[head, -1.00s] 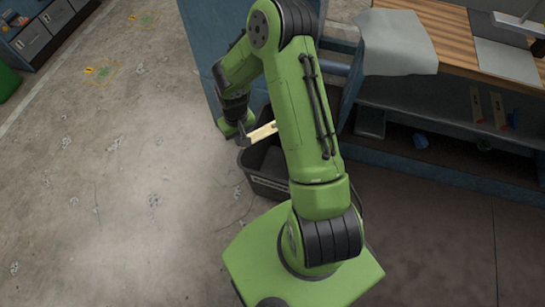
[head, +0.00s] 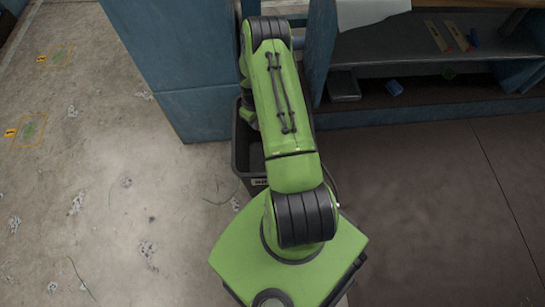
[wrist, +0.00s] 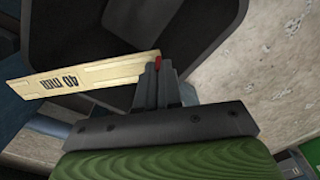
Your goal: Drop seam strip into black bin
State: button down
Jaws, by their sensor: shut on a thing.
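The seam strip (wrist: 80,78) is a flat cream bar marked "40 mm" in the wrist view. My gripper (wrist: 158,75) is shut on one end of it, and the strip sticks out to the left. A small red spot shows at the fingertips. The black bin (wrist: 205,35) lies beyond the strip in the wrist view, with its dark inside open to the camera. The strip appears in front of the bin's opening; its height above the rim is unclear. In the head view the bin (head: 241,165) stands partly behind my arm, which hides the strip and fingertips.
A blue cabinet panel (head: 172,70) rises just left of the bin. A workbench shelf (head: 420,60) at the right holds two strips (head: 448,37), a blue block (head: 395,88) and a grey box (head: 343,86). The concrete floor (head: 100,220) at the left is open.

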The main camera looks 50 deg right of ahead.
notch_tip(320, 180, down, 5)
jog(key=b, duration=0.3)
jog(key=shift+w+a, duration=0.1)
jog(key=shift+a, duration=0.05)
jog(key=c, duration=1.2)
grip_release()
jog(key=shift+r, duration=0.15)
notch_tip(320, 180, up, 16)
jog(key=p, duration=0.5)
jog(key=shift+f, duration=0.25)
